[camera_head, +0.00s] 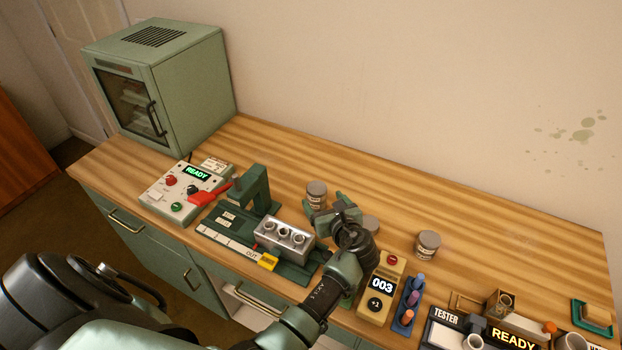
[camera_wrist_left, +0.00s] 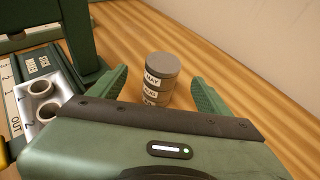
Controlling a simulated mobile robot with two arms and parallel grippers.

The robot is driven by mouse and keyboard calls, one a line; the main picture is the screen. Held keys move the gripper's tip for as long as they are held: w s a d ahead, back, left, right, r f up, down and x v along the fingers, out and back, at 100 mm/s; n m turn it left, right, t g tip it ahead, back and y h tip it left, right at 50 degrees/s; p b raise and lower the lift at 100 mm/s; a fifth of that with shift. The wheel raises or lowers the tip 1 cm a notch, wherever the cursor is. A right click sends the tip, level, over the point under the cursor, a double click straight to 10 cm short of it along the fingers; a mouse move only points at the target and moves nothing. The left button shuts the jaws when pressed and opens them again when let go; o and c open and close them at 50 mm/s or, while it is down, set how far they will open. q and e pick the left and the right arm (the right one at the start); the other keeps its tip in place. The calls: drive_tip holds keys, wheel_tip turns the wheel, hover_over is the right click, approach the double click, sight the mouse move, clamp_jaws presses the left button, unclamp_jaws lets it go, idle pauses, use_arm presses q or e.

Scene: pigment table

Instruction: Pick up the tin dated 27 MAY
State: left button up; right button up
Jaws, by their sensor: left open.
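A grey-lidded tin (camera_head: 316,194) with pale label strips stands on the table behind the green fixture. A tin (camera_wrist_left: 161,77) is between the open fingers of my left gripper (camera_wrist_left: 160,82) in the left wrist view, with gaps on both sides. Its top label ends in "AY"; the rest is too blurred to read fully. In the head view my left gripper (camera_head: 334,208) is close in front of the first tin. A third tin (camera_head: 428,243) stands to the right. My right gripper is not seen.
The green fixture (camera_head: 252,190) and a metal block with cups (camera_head: 284,238) stand left of my gripper. A yellow counter (camera_head: 381,288) showing 003 and a blue rack (camera_head: 407,306) are at the front. A green cabinet (camera_head: 190,95) stands back left. The back of the table is clear.

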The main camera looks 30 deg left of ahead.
sight(317, 188)
use_arm(q)
drive_tip(key=b+x, duration=0.1)
drive_tip(key=x, duration=0.2)
drive_tip(key=shift+d, duration=0.1)
drive_tip(key=b, duration=0.3)
drive_tip(key=shift+w+a+f, duration=0.1)
drive_tip(key=shift+w+a, duration=0.15)
drive_tip(key=shift+w, duration=0.05)
drive_tip(key=b+x, duration=0.2)
drive_tip(key=x, duration=0.1)
drive_tip(key=shift+d, duration=0.15)
drive_tip(key=shift+b+x, duration=0.75)
drive_tip(key=shift+x, duration=0.1)
drive_tip(key=shift+r, duration=0.3)
drive_tip(key=c, duration=1.3)
drive_tip(key=shift+c, duration=1)
drive_tip(key=shift+r, duration=0.15)
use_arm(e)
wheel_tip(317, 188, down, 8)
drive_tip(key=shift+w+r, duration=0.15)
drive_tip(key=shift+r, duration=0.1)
